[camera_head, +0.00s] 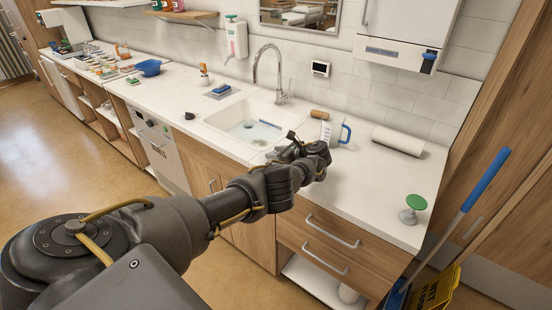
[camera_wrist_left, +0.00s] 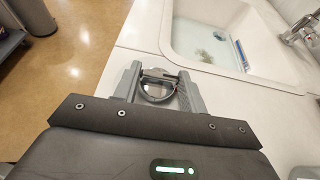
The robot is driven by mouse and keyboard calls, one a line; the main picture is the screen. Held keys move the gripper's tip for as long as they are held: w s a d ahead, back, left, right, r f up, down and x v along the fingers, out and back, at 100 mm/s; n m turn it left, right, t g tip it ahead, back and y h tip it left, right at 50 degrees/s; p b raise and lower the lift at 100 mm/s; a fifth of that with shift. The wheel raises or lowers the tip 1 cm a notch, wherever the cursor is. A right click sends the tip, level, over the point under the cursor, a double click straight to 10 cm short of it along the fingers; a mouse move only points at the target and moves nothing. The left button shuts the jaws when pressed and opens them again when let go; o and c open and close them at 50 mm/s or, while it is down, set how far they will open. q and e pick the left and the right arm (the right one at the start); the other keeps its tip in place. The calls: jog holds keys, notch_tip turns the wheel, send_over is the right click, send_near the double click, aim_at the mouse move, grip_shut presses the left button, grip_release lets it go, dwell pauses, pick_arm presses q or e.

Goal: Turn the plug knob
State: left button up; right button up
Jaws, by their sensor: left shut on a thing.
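My left gripper (camera_head: 285,150) reaches over the counter by the front right of the sink (camera_head: 238,124). In the left wrist view its two fingers (camera_wrist_left: 158,74) are closed on a small round thing with a dark rim and a clear, glassy middle, which I take to be the plug knob (camera_wrist_left: 157,99). In the head view the gripper hides this thing. How far it is turned does not show. The sink also shows in the left wrist view (camera_wrist_left: 185,55), beyond the fingers, with water in it. My right gripper is in neither view.
A tall chrome tap (camera_head: 279,75) stands behind the sink. A blue bowl (camera_head: 149,68) is far left.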

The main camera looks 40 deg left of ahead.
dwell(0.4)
pick_arm(q)
jog(key=o, duration=1)
jog(key=shift+d+r, duration=0.1)
jog(key=shift+d, duration=0.1)
jog(key=p+v, duration=0.3)
jog(key=v, duration=0.7)
jog(key=shift+w+d, duration=0.15)
jog(key=shift+d, duration=0.05)
